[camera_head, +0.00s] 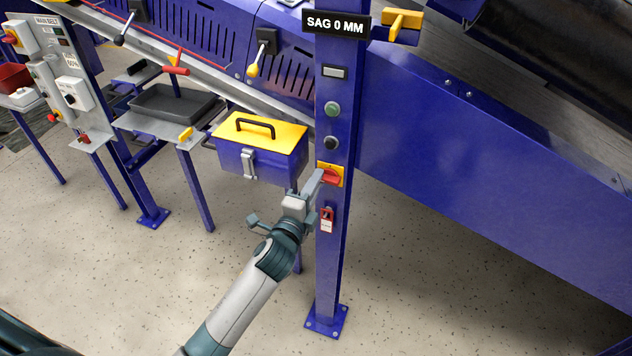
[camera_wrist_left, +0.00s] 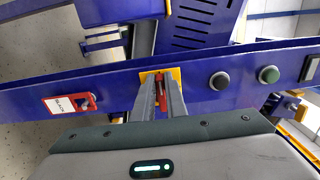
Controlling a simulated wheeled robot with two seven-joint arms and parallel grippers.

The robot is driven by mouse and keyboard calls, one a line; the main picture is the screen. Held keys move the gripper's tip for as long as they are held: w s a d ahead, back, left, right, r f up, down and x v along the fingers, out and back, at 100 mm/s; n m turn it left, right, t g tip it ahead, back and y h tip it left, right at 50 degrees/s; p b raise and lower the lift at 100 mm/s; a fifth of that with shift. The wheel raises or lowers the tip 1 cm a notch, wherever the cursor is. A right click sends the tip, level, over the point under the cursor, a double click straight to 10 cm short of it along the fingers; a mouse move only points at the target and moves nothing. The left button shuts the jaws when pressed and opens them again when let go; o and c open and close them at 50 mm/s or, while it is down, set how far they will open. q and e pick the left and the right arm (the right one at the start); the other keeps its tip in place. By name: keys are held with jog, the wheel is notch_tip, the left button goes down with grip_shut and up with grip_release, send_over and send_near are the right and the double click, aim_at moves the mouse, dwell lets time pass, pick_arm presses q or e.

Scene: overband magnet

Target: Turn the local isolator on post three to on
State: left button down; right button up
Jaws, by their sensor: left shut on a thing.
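The isolator is a red rotary handle (camera_head: 331,178) on a yellow plate (camera_head: 337,168), on the front of the blue post (camera_head: 328,268). My left gripper (camera_head: 321,177) reaches up to it from below left, its fingers shut on the red handle. In the left wrist view the two fingers (camera_wrist_left: 161,95) close around the red handle (camera_wrist_left: 161,90), in front of the yellow plate (camera_wrist_left: 147,78). The fingers partly hide the handle, so I cannot tell its exact turn. My right gripper is not in view.
A blue toolbox with a yellow lid (camera_head: 262,135) stands close left of the post. A "SAG 0 MM" sign (camera_head: 336,25) tops the post.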

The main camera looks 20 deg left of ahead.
pick_arm(q)
jog(key=c, duration=1.8)
grip_release()
jog(key=shift+s, duration=0.1)
jog(key=s+b, duration=0.5)
jog(key=s, duration=1.2)
jog(key=shift+a, duration=0.35)
jog(key=shift+f, duration=0.1)
